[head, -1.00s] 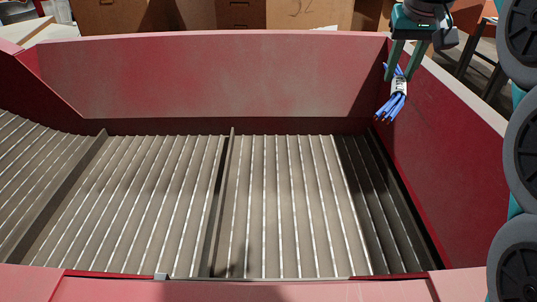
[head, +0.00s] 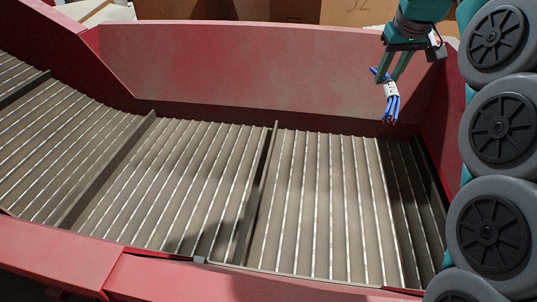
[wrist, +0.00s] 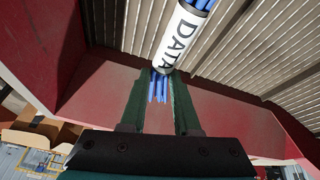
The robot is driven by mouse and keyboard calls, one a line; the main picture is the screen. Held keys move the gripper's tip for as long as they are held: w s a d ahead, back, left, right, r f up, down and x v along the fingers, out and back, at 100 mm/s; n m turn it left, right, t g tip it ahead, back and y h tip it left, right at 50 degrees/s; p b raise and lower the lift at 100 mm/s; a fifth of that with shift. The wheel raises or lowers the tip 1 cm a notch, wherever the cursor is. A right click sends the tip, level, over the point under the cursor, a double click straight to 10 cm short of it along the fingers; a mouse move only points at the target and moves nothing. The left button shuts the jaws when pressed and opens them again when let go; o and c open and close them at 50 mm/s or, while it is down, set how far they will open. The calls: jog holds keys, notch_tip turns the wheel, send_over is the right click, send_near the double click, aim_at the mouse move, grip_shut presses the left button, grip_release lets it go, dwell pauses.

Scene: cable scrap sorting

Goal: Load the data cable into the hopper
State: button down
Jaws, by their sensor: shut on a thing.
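The data cable (head: 391,92) is a short bundle of blue strands with a white sleeve. In the wrist view the sleeve (wrist: 179,37) reads "DATA". My gripper (head: 390,80) is shut on the bundle and holds it tilted, high over the right part of the hopper. In the wrist view the green fingers (wrist: 160,85) stand either side of the blue strands. The hopper (head: 260,65) is a large red-walled trough with a ribbed grey floor (head: 320,200). The bundle hangs in front of its far wall, apart from the floor.
Metal dividers (head: 262,185) cross the ribbed floor, which is bare. A near pink rim (head: 220,280) borders the hopper. Cardboard boxes (head: 290,10) stand beyond the far wall. Large grey wheels (head: 490,127) fill the right edge.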

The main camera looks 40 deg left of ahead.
jog(key=shift+f, duration=2)
jog(key=c, duration=0.6)
grip_release()
jog(key=shift+o, duration=0.2)
jog(key=shift+r, duration=0.15)
jog(key=v, duration=0.6)
jog(key=shift+r, duration=0.15)
jog(key=shift+s+d+r, duration=0.2)
jog(key=shift+s+r, duration=0.1)
jog(key=shift+r, duration=0.3)
